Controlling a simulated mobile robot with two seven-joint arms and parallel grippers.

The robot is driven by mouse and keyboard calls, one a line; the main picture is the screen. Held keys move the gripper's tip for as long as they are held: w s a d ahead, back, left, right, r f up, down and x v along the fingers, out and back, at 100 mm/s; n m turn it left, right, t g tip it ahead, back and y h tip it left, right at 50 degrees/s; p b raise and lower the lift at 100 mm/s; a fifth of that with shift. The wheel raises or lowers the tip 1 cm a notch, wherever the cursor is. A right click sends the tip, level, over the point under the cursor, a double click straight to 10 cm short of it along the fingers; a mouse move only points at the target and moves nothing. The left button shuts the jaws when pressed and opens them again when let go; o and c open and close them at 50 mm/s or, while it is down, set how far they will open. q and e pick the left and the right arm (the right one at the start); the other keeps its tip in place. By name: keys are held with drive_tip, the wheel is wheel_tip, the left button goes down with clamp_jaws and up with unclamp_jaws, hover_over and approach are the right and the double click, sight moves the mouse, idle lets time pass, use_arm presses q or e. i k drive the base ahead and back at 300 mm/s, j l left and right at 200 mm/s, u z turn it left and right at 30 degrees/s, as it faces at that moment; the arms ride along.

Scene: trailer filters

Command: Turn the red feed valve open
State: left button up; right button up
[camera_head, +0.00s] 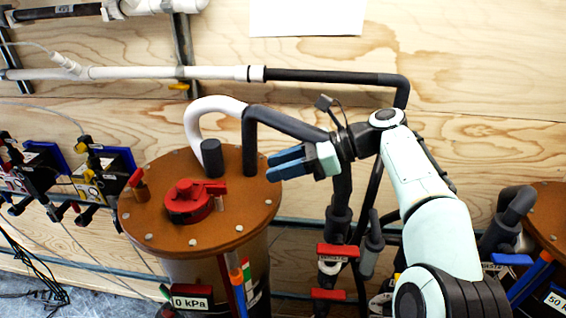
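A round red valve-like fitting (188,201) sits on the brown bolted lid of a tank (165,228). Two other red handles are low in the middle, an upper one (338,250) and a lower one (328,294), on dark pipework with a small label too blurred to read. I cannot tell for sure which is the feed valve. My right gripper (270,168), with blue fingers pointing left, hovers near the lid's right edge, to the right of the round red fitting and apart from it. Its fingers look close together and hold nothing visible; their gap is unclear. My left gripper is out of view.
A white and dark pipe (285,123) bends up from the lid just behind my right gripper. A long pipe (160,73) runs along the plywood wall. Small valve units (105,170) stand at left. Another brown-lidded tank (548,215) is at right.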

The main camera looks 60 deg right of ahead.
sight(328, 292)
drive_tip(key=k+j, duration=0.15)
drive_tip(key=j, duration=0.15)
drive_tip(key=k+j, duration=0.1)
drive_tip(key=j, duration=0.25)
drive_tip(key=k+j, duration=0.15)
drive_tip(key=j, duration=0.15)
drive_tip(key=k+j, duration=0.1)
drive_tip(key=j, duration=0.25)
